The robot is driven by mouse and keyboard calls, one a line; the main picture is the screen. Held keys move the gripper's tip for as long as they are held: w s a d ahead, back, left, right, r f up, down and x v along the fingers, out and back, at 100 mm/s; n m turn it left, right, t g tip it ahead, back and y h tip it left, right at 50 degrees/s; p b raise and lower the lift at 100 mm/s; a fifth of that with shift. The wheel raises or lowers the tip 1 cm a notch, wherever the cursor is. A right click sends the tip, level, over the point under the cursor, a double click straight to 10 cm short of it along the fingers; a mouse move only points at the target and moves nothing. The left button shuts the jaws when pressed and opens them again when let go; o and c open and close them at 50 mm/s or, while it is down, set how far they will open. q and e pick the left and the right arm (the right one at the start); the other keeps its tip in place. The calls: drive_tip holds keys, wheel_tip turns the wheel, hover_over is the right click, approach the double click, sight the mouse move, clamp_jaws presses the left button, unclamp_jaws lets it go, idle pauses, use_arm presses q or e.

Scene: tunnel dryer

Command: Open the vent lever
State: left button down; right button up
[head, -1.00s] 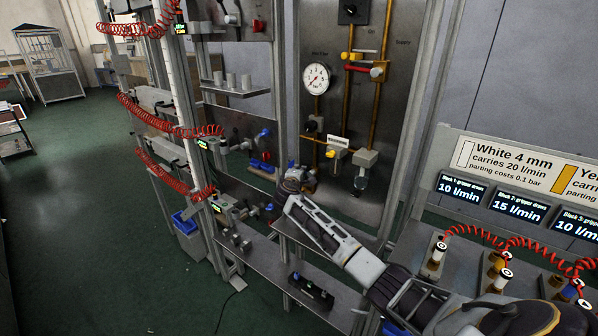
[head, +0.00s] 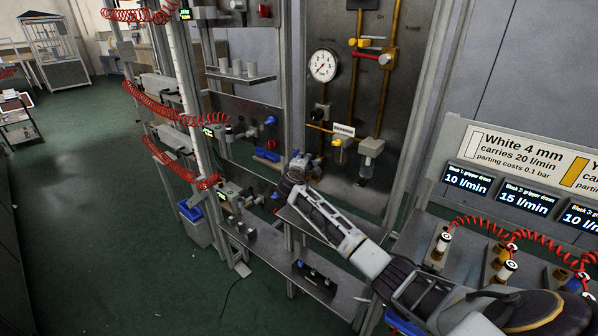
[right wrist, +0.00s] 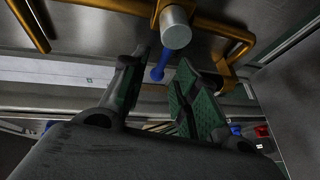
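In the right wrist view a blue lever (right wrist: 160,66) hangs below a grey cylindrical fitting (right wrist: 176,28) on a brass pipe. I take it for the vent lever. My right gripper (right wrist: 160,88) is open, its two green-padded fingers apart. The lever shows in the gap between the fingertips, nearer the left finger; I cannot tell whether they touch. In the head view my right gripper (head: 300,164) is at the lower left of the gauge panel (head: 345,195) and hides the lever. My left gripper is not in view.
The panel carries a round gauge (head: 323,66), brass pipes (head: 351,82), a red handle (head: 366,55) and a yellow knob (head: 337,143). A metal shelf (head: 318,232) lies below my right arm. Red coiled hoses (head: 160,108) hang at the left. Open green floor (head: 90,215) lies left.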

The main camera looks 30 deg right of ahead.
drive_tip(key=v, duration=1.1)
drive_tip(key=shift+f, duration=0.15)
idle(0.6)
drive_tip(key=s+a+f+m+g+y, duration=0.2)
drive_tip(key=s+a+f+g+y, duration=0.3)
drive_tip(key=s+f, duration=0.6)
drive_tip(key=s+a+f+m+g+y, duration=0.1)
drive_tip(key=s+a+f+m+y, duration=0.15)
drive_tip(key=s+a+f, duration=0.75)
drive_tip(key=s+m+g+y, duration=0.2)
drive_tip(key=s+m+y, duration=0.1)
drive_tip(key=s, duration=1.4)
drive_tip(key=s+f+g, duration=0.2)
drive_tip(key=s+f, duration=0.1)
drive_tip(key=f, duration=2.9)
drive_tip(key=s+d+f+g, duration=0.1)
drive_tip(key=s+d+f, duration=0.2)
drive_tip(key=s+f, duration=1.7)
drive_tip(key=shift+s+n, duration=0.45)
drive_tip(key=shift+s, duration=0.75)
